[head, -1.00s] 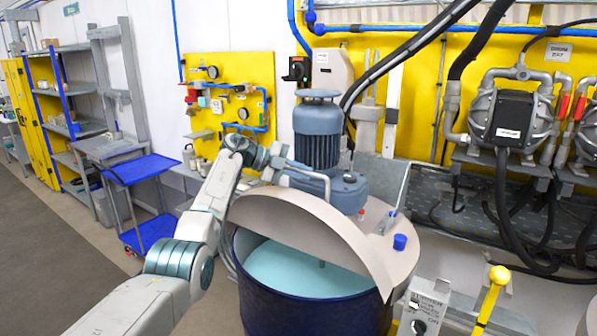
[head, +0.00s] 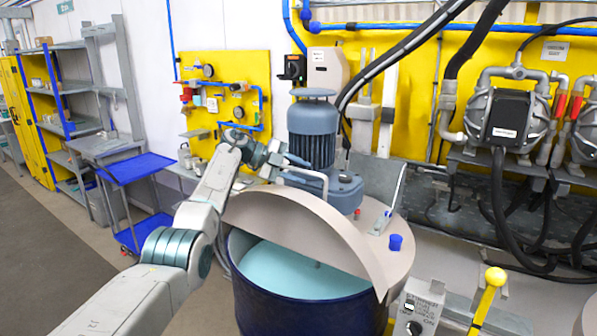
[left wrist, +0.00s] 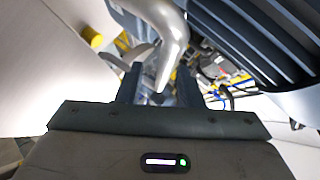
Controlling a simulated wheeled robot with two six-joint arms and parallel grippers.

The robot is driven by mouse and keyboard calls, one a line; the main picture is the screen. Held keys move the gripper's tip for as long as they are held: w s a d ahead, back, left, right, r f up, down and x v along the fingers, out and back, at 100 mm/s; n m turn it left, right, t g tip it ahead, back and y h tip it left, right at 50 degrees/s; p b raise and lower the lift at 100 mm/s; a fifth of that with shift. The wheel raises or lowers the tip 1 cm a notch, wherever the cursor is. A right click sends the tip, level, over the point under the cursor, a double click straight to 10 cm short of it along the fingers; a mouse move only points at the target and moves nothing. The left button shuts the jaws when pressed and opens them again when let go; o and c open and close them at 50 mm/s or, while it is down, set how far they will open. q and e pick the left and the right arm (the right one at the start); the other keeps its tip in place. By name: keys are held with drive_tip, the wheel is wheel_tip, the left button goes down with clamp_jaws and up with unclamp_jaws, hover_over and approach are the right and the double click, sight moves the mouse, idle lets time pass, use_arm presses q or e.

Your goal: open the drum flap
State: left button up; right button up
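The drum (head: 290,318) is dark blue and holds light turquoise liquid (head: 300,268). Its beige flap (head: 300,222) stands tilted up from the lid, so the front of the drum is uncovered. A silver bar handle (head: 303,174) rises from the flap beside the grey motor. My left gripper (head: 284,161) is at the far left end of this handle, above the flap. In the left wrist view the curved handle (left wrist: 172,42) runs down between the two fingers (left wrist: 160,88), with gaps on both sides. The fingers look open. My right gripper is out of view.
The motor (head: 312,135) with its gearbox stands close behind the handle. A blue cap (head: 395,242) sits on the lid. A control box (head: 420,305) and a yellow-knobbed lever (head: 490,293) stand front right. A blue trolley (head: 138,168) is at left; the floor there is clear.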

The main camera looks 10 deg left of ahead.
use_arm(q)
drive_tip(key=shift+s+a+b, duration=0.1)
drive_tip(key=shift+a+b, duration=0.3)
drive_tip(key=b+v, duration=0.4)
drive_tip(key=v, duration=0.5)
drive_tip(key=shift+b, duration=0.35)
drive_tip(key=shift+s+a+r, duration=0.2)
drive_tip(key=shift+a+r, duration=0.05)
drive_tip(key=shift+a, duration=0.1)
drive_tip(key=shift+r, duration=0.1)
drive_tip(key=shift+a, duration=0.1)
